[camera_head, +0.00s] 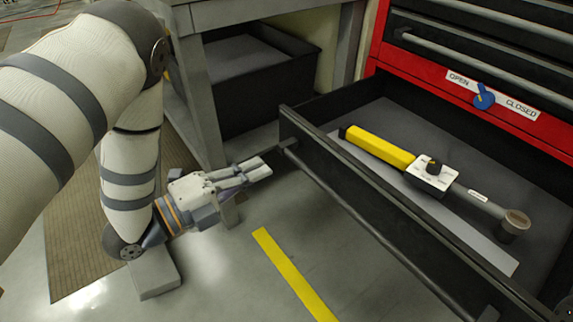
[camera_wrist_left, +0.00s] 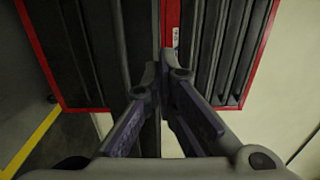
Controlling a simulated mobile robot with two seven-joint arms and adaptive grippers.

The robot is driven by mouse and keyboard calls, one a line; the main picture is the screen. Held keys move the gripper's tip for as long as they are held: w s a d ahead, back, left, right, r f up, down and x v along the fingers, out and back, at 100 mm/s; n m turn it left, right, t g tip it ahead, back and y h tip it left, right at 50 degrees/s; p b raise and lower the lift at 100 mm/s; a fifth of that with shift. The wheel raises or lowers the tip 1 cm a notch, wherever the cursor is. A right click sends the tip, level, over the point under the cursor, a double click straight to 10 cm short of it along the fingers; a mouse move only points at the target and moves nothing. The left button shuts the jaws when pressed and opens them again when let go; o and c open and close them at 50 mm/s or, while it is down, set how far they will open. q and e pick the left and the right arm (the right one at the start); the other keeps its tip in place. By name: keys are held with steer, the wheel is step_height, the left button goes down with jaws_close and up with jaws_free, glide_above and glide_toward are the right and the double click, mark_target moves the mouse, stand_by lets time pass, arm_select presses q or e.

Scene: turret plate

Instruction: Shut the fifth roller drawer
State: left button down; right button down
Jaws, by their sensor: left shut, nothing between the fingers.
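The open drawer (camera_head: 365,190) is black and pulled out of the red cabinet (camera_head: 400,62) in the head view. A long bar handle (camera_head: 362,226) runs along its front. My left gripper (camera_head: 262,168) is shut and empty, just left of the drawer front's far corner and close to it; I cannot tell if they touch. In the left wrist view the shut fingers (camera_wrist_left: 166,85) point toward the red-edged cabinet (camera_wrist_left: 70,107) and its dark drawer fronts. My right gripper is not in view.
A yellow-handled tool (camera_head: 380,148) with a grey shaft lies in the drawer. A blue knob (camera_head: 483,98) sits between OPEN and CLOSED labels. A grey bench (camera_head: 205,100) with a dark bin (camera_head: 262,85) stands behind my left arm. Yellow tape (camera_head: 290,272) marks the floor.

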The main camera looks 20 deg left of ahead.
mark_target(322, 140)
arm_select(q)
steer(key=b+x, duration=0.1)
steer(key=x, duration=1.1)
steer(key=shift+w+d, duration=0.3)
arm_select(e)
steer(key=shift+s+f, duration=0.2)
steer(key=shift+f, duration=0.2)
arm_select(q)
steer(key=shift+w, duration=0.1)
